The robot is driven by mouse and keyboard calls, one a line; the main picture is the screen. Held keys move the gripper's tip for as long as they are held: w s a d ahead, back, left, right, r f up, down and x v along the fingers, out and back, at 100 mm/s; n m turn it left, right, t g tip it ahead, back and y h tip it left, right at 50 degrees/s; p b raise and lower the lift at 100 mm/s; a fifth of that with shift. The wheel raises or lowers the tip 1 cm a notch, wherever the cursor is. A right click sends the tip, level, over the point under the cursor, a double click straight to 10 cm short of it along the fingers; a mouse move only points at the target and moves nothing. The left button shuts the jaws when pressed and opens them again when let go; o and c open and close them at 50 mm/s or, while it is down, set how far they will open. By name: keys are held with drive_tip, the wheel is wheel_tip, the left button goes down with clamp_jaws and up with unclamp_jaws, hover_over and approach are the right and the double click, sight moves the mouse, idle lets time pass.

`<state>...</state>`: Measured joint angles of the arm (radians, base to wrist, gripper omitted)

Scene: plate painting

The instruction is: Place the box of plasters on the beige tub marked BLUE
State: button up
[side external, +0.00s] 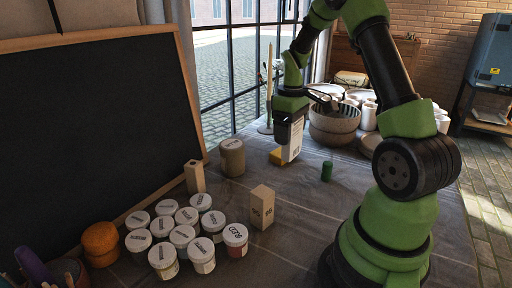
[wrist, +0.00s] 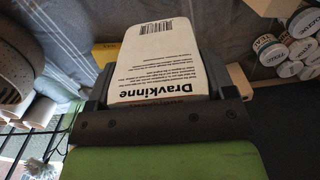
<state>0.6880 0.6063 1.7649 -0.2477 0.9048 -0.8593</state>
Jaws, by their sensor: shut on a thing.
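My gripper (side external: 290,118) is shut on a white box (side external: 291,143) with dark print, held upright above the table. In the wrist view the box (wrist: 160,60) fills the middle, reading "Dravkinne" with a barcode; I cannot read whether it says plasters. A beige tub (side external: 232,160) with a beige lid stands left of the held box, near the blackboard. Its lid marking is too small to read, so I cannot confirm BLUE. The gripper is apart from this tub.
A yellow block (side external: 277,157) lies by the box's lower end. Several white-lidded tubs (side external: 184,236) cluster at front left. Two wooden blocks (side external: 262,208) (side external: 194,177) stand nearby.

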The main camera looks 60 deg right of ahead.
drive_tip(key=w+d+r+n, duration=0.1)
drive_tip(key=w+r+n, duration=0.2)
drive_tip(key=w+n, duration=0.55)
wheel_tip(320, 180, up, 4)
drive_tip(key=n, duration=1)
hover_over(239, 147)
drive_tip(key=shift+a+f, duration=0.1)
drive_tip(key=shift+f, duration=3.8)
drive_tip(key=o, duration=0.9)
drive_tip(key=shift+f, duration=0.15)
drive_tip(key=shift+c, duration=0.2)
